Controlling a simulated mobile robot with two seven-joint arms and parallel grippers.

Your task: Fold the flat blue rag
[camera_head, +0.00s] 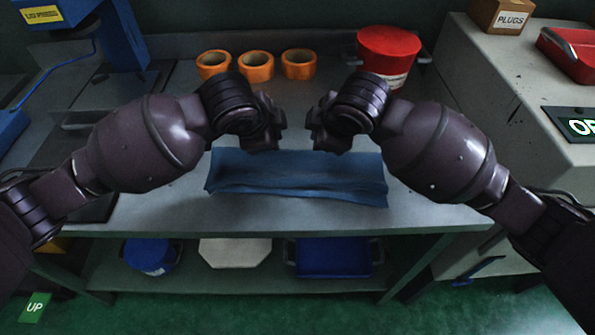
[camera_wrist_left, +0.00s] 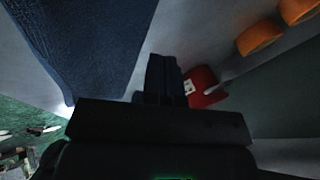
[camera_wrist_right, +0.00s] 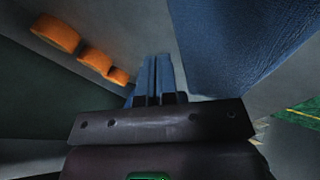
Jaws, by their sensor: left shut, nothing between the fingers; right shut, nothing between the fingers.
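The blue rag (camera_head: 300,182) lies on the grey workbench as a wide strip, with a lengthwise ridge and slightly uneven edges. It also fills the upper left of the left wrist view (camera_wrist_left: 85,40) and the upper right of the right wrist view (camera_wrist_right: 245,45). My left gripper (camera_head: 268,142) is at the rag's far edge, left of its middle; its fingers (camera_wrist_left: 163,78) are together and empty. My right gripper (camera_head: 328,142) is at the far edge, right of the middle; its fingers (camera_wrist_right: 155,80) are together and empty. The arms hide part of that edge.
Three orange rings (camera_head: 256,66) stand behind the grippers on the workbench (camera_head: 440,212). A red round container (camera_head: 388,55) is at the back right. A blue machine (camera_head: 100,35) stands at the left, a grey cabinet (camera_head: 515,90) at the right. Bare bench lies in front of the rag.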

